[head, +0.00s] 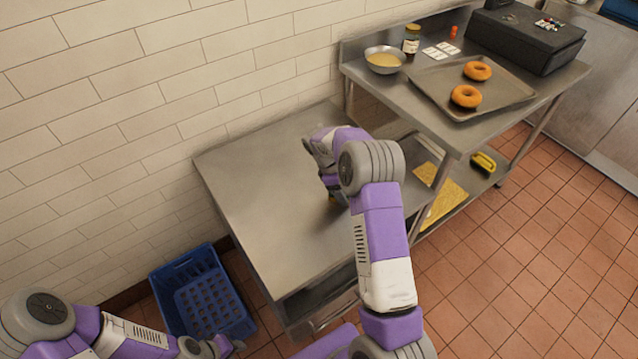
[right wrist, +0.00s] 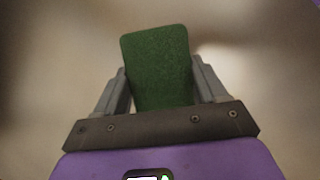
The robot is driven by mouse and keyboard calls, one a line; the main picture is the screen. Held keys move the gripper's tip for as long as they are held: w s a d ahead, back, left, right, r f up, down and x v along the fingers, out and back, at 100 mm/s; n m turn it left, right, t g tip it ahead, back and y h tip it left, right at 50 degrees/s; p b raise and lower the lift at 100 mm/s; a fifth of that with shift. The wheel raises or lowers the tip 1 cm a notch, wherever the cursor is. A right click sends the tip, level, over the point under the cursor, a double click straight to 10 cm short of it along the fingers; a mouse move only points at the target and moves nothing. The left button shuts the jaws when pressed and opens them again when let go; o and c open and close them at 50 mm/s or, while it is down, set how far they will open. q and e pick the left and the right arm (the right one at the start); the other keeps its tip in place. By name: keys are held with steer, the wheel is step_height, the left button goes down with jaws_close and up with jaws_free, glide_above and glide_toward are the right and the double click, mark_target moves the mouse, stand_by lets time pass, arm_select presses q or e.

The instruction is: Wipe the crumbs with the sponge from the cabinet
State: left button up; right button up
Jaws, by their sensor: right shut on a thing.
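In the right wrist view my right gripper (right wrist: 160,85) is shut on a green-faced sponge (right wrist: 158,62), which sticks out past both fingers. In the head view my right arm reaches over the lower steel table (head: 265,195), and its wrist hides most of the gripper and sponge. Only a small yellowish bit shows beneath it, close to the tabletop; I cannot tell whether it touches. I make out no crumbs on the visible tabletop. My left gripper (head: 228,346) is low at the bottom edge, near the blue crate, and its opening is unclear.
A blue crate (head: 243,325) stands on the floor left of the table. The higher steel counter (head: 400,85) at right holds a bowl (head: 383,60), a jar (head: 411,39), a tray (head: 510,98) with two bagels and a black box (head: 525,40). A yellow-black object (head: 484,163) lies on its lower shelf.

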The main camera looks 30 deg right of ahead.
mark_target(324, 209)
steer(key=shift+d+r+p, duration=0.15)
steer(key=shift+d+p, duration=0.15)
steer(key=shift+d, duration=0.95)
steer(key=shift+a+p, duration=0.3)
steer(key=shift+a, duration=1.55)
steer(key=shift+s+a+p, duration=0.15)
steer(key=shift+a+p, duration=0.1)
steer(key=shift+a, duration=1.65)
steer(key=shift+s+a+p, duration=0.15)
steer(key=shift+a+p, duration=0.1)
steer(key=shift+a, duration=1.65)
steer(key=shift+r+p, duration=0.15)
steer(key=shift+p, duration=0.2)
steer(key=shift+r+p, duration=0.3)
steer(key=shift+r, duration=0.65)
steer(key=shift+r+p, duration=2.3)
steer(key=shift+r, duration=0.5)
